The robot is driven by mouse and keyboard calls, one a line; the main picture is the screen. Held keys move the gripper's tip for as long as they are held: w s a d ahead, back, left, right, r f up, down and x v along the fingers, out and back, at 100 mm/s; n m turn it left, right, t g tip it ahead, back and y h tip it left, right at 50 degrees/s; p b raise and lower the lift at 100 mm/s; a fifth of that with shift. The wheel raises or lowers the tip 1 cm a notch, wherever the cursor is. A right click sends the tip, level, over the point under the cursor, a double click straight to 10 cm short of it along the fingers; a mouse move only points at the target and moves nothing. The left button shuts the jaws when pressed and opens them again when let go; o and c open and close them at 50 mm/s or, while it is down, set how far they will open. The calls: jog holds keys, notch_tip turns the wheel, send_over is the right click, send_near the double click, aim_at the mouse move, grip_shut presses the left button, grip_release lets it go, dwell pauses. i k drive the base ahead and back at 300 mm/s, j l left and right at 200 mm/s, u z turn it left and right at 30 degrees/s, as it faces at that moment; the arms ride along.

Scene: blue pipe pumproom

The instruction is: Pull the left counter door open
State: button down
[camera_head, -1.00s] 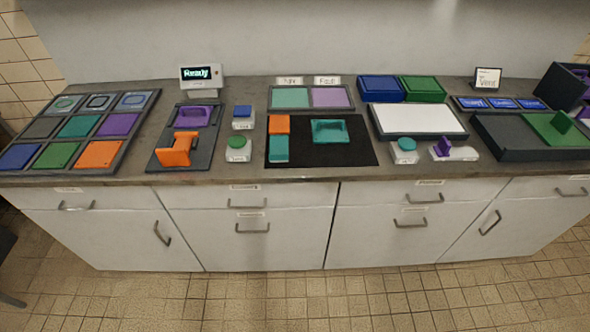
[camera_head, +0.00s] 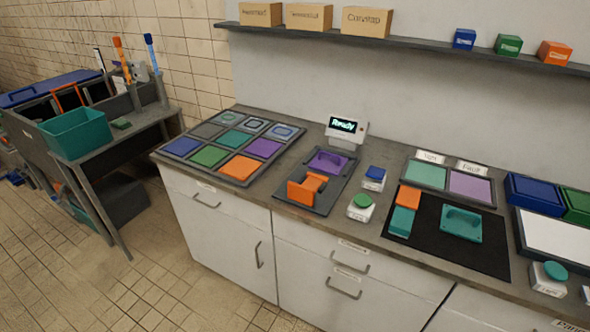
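The left counter door (camera_head: 222,238) is a white cabinet front at the left end of the counter, below a drawer. It looks shut. Its dark, slanted bar handle (camera_head: 259,255) sits near the door's right edge. Above it, the left drawer (camera_head: 204,197) has its own bar handle and also looks shut. The grey counter top (camera_head: 262,196) runs above them. My gripper and arm are not in view.
A dark side table (camera_head: 150,120) with a teal bin (camera_head: 77,133) stands left of the counter. The tiled floor (camera_head: 165,275) before the door is clear. Coloured tiles, an orange block (camera_head: 306,189) and a "Ready" display (camera_head: 346,130) are on the counter.

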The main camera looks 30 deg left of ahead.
aim_at(242, 253)
jog(key=u, duration=1.4)
jog(key=i+l+u, duration=0.15)
jog(key=i, duration=0.35)
jog(key=i+l+u, duration=0.2)
jog(key=i+l, duration=0.15)
jog(key=i, duration=0.2)
